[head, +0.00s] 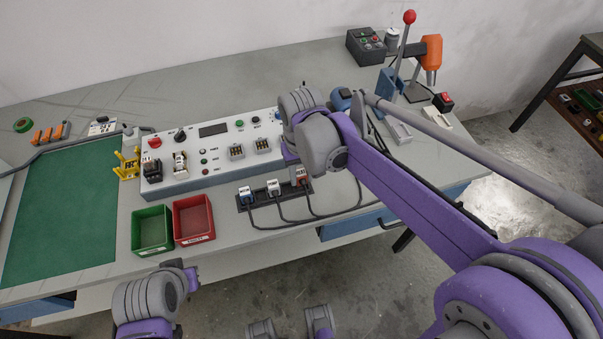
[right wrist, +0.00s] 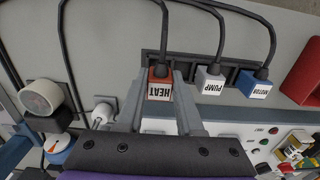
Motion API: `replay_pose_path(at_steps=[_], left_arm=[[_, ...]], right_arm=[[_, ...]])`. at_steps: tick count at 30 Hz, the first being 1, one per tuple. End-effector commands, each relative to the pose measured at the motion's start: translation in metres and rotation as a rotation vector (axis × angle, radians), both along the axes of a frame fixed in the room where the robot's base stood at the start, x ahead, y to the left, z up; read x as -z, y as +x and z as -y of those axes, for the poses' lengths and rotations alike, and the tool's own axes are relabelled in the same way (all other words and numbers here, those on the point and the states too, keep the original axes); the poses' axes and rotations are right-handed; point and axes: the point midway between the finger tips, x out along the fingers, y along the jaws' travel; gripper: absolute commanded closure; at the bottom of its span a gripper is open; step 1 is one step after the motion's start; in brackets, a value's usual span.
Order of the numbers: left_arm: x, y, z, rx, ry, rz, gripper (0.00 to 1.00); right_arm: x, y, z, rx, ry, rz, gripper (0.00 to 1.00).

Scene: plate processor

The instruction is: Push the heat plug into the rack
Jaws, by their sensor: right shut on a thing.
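The heat plug (right wrist: 160,82) has a red-brown body and a white HEAT label, with a dark cable from its end. It is at one end of the dark rack (right wrist: 188,63), in line with the other plugs; I cannot tell how deep it sits. In the head view the heat plug (head: 301,175) is at the right end of the rack (head: 261,204). My right gripper (right wrist: 162,76) is shut on the heat plug, a finger on each side. In the head view its fingers are mostly hidden behind my wrist. My left arm's end shows at the lower left, without visible fingers.
A white pump plug (right wrist: 209,80) and a blue motor plug (right wrist: 256,84) are in the rack beside the heat plug. The white control panel (head: 215,156) stands behind the rack. Green (head: 152,230) and red (head: 194,219) bins are to the left. Cables loop in front.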

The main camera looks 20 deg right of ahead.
Motion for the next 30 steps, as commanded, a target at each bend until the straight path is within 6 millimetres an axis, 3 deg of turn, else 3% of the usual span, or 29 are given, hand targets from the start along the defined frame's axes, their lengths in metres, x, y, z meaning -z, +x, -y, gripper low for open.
replay_pose_path(at_steps=[30], left_arm=[[0.013,-0.002,0.0,0.0,0.0,-0.004,1.0]], right_arm=[[0.019,0.0,0.0,0.0,0.0,0.0,1.0]])
